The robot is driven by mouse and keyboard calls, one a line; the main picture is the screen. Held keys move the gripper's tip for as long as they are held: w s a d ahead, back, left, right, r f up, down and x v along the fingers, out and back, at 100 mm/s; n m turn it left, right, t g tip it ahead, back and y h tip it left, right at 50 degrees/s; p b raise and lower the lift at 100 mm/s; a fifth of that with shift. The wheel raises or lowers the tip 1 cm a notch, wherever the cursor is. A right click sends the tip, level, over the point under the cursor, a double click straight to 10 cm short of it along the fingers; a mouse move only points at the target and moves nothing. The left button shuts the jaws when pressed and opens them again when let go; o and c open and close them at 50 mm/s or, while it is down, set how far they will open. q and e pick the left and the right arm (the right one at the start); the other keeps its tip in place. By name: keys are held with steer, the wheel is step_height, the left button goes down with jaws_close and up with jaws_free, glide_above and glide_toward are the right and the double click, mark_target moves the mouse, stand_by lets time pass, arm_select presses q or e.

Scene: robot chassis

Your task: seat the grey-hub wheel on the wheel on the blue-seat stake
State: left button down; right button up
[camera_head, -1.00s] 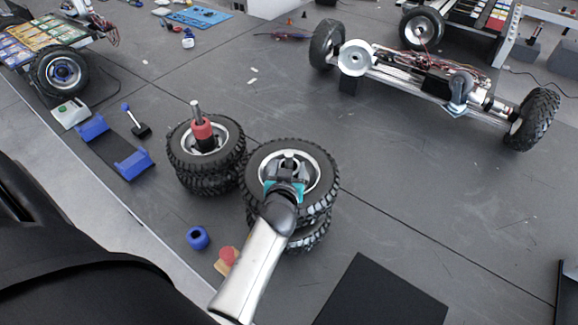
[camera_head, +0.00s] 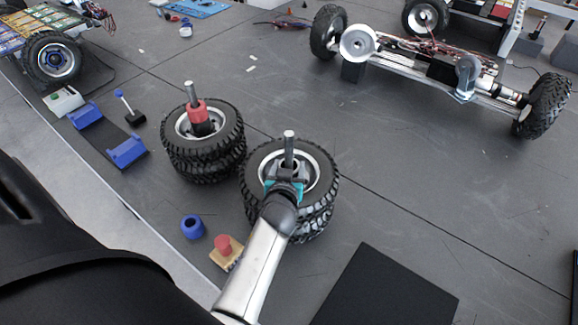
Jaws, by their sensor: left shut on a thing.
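The grey-hub wheel (camera_head: 317,160) is a black knobbly tyre with a silver-grey hub. A bare metal stake (camera_head: 289,147) stands up through its hub. My left gripper (camera_head: 285,188), with teal fingers, is shut on the near side of this wheel at the hub. Another wheel (camera_head: 318,220) sits directly beneath it on the same stake; the two look touching or nearly so, and I cannot tell which. The stake's blue seat is hidden under the wheels. My right gripper is not in view.
Close on the left stands another wheel stack (camera_head: 205,155) with a red collar (camera_head: 200,115) on its post. A blue ring (camera_head: 192,227) and a red-knobbed wooden block (camera_head: 225,250) lie near my arm. A wheeled chassis (camera_head: 430,75) is at the back right.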

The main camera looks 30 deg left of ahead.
arm_select(q)
steer(key=shift+w+f+t+b, duration=0.2)
steer(key=shift+t+b, duration=0.1)
steer(key=shift+b, duration=0.15)
stand_by(0.7)
steer(key=shift+s+f, duration=0.15)
steer(key=shift+f, duration=0.2)
